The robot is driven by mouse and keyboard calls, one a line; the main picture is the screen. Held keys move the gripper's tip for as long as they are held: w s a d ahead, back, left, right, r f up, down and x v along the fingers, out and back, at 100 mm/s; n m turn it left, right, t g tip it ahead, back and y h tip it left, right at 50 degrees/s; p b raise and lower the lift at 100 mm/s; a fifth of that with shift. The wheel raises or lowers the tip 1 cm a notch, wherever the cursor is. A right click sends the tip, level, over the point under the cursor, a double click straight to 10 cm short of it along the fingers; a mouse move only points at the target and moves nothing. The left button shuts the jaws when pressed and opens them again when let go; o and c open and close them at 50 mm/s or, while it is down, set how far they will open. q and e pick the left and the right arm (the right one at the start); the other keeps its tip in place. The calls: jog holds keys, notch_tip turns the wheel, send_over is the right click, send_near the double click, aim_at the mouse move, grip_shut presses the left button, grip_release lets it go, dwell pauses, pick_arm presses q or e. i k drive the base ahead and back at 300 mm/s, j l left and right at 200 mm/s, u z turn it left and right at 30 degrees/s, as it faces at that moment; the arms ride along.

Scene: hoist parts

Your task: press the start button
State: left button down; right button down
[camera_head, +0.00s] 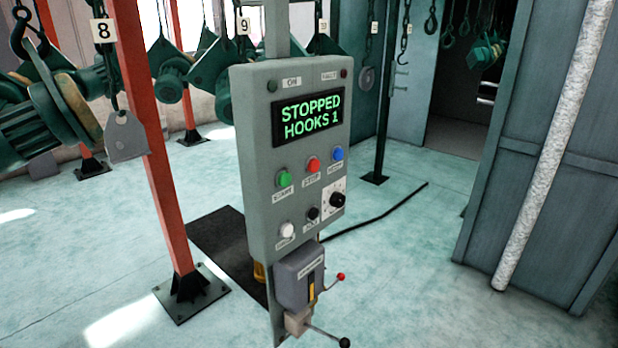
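A grey control panel (262,150) stands upright on a post in the middle of the view. Its green start button (284,179) is at the left of the upper button row, with a label under it. A red stop button (313,165) and a blue button (338,153) sit to its right. The screen (308,117) reads "STOPPED HOOKS 1". Below are a white button (287,230), a small black knob (313,213) and a black rotary dial (337,200). Neither of my grippers is in view.
A grey box with a red-tipped lever (340,276) and a black-knobbed lever (344,342) juts out below the panel. A red post (160,150) stands at left, with green hoists (40,120) hanging around. A grey cabinet (540,160) and pale pipe (555,140) are at right.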

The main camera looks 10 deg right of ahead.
aim_at(285, 179)
jog(key=l, duration=1.55)
jog(key=k+u, duration=0.05)
